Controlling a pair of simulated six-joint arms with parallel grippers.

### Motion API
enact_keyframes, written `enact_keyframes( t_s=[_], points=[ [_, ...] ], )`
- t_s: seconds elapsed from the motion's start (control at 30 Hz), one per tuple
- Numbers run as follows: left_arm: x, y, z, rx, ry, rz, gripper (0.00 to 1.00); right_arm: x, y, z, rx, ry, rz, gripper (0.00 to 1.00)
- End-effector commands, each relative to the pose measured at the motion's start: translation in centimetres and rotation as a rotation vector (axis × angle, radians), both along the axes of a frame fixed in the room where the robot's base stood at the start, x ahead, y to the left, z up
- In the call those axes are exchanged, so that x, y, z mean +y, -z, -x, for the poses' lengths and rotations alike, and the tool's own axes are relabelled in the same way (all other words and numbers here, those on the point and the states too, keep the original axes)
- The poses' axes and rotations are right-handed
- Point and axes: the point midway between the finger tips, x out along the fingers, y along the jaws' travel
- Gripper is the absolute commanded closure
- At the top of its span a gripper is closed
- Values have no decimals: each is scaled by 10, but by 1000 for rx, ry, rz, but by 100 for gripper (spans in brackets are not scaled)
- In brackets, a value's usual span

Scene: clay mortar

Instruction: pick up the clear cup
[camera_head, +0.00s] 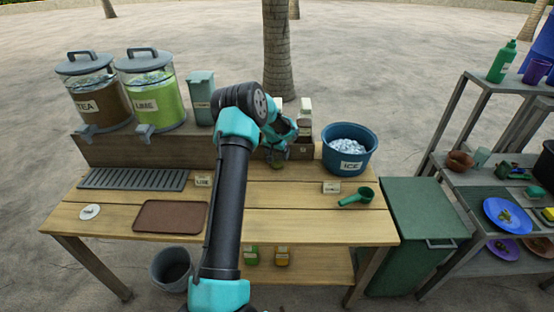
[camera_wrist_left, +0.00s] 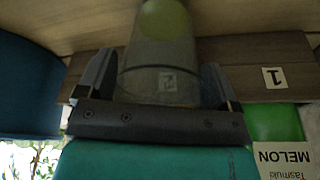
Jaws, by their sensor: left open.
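My left gripper (camera_head: 277,150) is at the back of the wooden table, by the raised back ledge. In the left wrist view the fingers of my left gripper (camera_wrist_left: 158,75) are open, one on each side of the clear cup (camera_wrist_left: 165,55). The cup is see-through with a small pale label, and a round green patch (camera_wrist_left: 162,18) shows at its far end. I cannot tell whether the fingers touch the cup. In the head view the cup is mostly hidden by my gripper. My right gripper is not in view.
A blue ice bucket (camera_head: 335,160) stands close to the right of my gripper. Bottles (camera_head: 305,115) stand just behind it. The tea (camera_head: 95,100) and lime (camera_head: 155,100) dispensers are at the back left. A brown tray (camera_head: 170,216) and a green scoop (camera_head: 356,197) lie in front.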

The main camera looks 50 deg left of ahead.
Motion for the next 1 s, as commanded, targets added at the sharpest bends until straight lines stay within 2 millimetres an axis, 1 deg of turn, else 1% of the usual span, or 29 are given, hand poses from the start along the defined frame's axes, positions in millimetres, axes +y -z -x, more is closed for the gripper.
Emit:
enact_keyframes(
  t_s=[0.27, 0.37, 0.67, 1.0],
  points=[
    [0, 0, 0, 1, 0, 0, 14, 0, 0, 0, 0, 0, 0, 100],
    [0, 0, 0, 1, 0, 0, 22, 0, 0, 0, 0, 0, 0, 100],
    [0, 0, 0, 1, 0, 0, 50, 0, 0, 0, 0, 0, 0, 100],
    [0, -3, 0, 0, 0, 0, 52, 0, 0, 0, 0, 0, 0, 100]
  ],
)
